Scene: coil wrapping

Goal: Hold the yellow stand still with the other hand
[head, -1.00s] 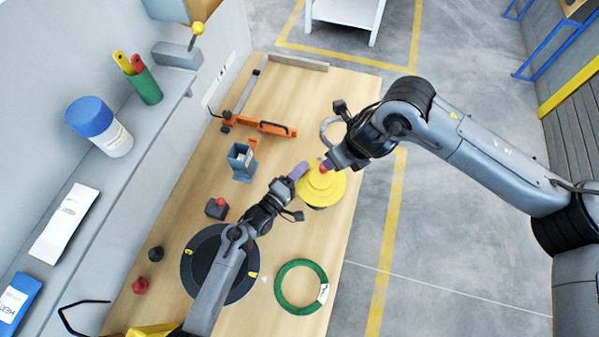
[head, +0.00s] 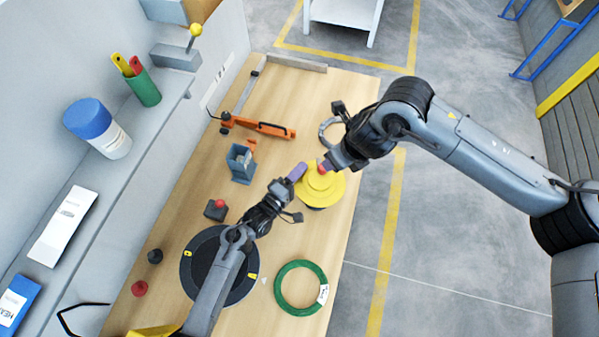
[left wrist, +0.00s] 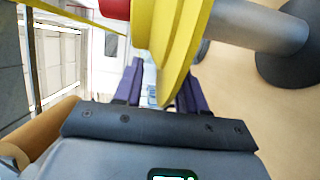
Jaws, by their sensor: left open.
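The yellow stand (head: 326,190) stands near the right edge of the table in the head view, with a red piece (head: 322,169) at its top. My left gripper (head: 298,172), with purple fingers, is at the stand's left side. In the left wrist view the stand's yellow disc (left wrist: 172,40) reaches between the spread fingers (left wrist: 158,85); whether they touch it I cannot tell. A grey shaft (left wrist: 262,25) and dark base show beyond it. My right gripper (head: 331,164) is at the red piece; its fingers are too small and hidden to read.
A green coil (head: 301,288) lies at the table's front right. A dark round plate (head: 190,268) lies partly under my left arm. A blue holder (head: 241,163), an orange tool (head: 262,127) and a metal ring (head: 325,136) are farther back. A shelf (head: 95,195) runs along the left.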

